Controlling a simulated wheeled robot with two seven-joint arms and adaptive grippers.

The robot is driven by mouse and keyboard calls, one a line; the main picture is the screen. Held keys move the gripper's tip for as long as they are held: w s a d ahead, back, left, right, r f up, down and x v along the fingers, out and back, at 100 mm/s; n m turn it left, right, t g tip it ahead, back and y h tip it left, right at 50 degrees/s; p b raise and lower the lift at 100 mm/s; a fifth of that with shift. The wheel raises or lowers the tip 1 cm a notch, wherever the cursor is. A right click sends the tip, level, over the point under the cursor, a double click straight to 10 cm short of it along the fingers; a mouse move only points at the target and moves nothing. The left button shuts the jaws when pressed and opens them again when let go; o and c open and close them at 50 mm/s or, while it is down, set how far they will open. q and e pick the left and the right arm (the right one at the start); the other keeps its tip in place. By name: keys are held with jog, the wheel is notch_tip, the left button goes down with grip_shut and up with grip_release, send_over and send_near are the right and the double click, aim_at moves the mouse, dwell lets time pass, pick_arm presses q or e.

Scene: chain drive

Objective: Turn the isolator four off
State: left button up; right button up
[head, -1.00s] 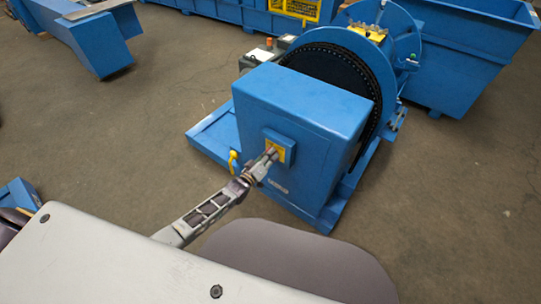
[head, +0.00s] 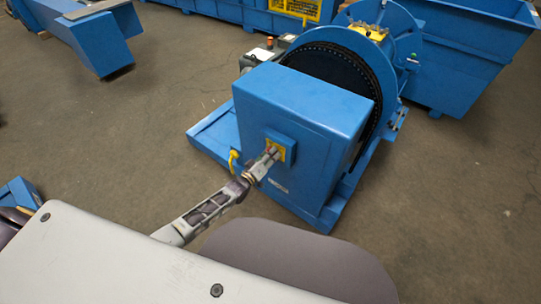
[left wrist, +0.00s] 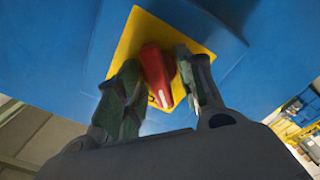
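The isolator is a red rotary handle (left wrist: 155,72) on a square yellow plate (left wrist: 142,35). The yellow plate also shows in the head view (head: 284,147), on a small blue box on the front of a blue cabinet (head: 300,105). My left gripper (left wrist: 160,78) is at the plate, one finger on each side of the red handle, close against it. It looks shut on the handle; the contact faces are partly hidden. In the head view my left gripper (head: 270,155) covers most of the handle. The isolator's number cannot be read. My right gripper is not in view.
A yellow hook-like part (head: 233,158) sticks out left of the isolator. A large chain wheel (head: 335,70) stands behind the cabinet, on a blue base plate (head: 208,138). A blue bin (head: 465,60) stands at the back right. The floor (head: 440,190) to the right is clear.

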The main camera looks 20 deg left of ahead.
pick_arm(q)
jog(key=shift+s, duration=0.1)
jog(key=v, duration=1.1)
jog(key=shift+s+a, duration=0.15)
jog(key=shift+s, duration=0.25)
dwell(0.3)
dwell(0.6)
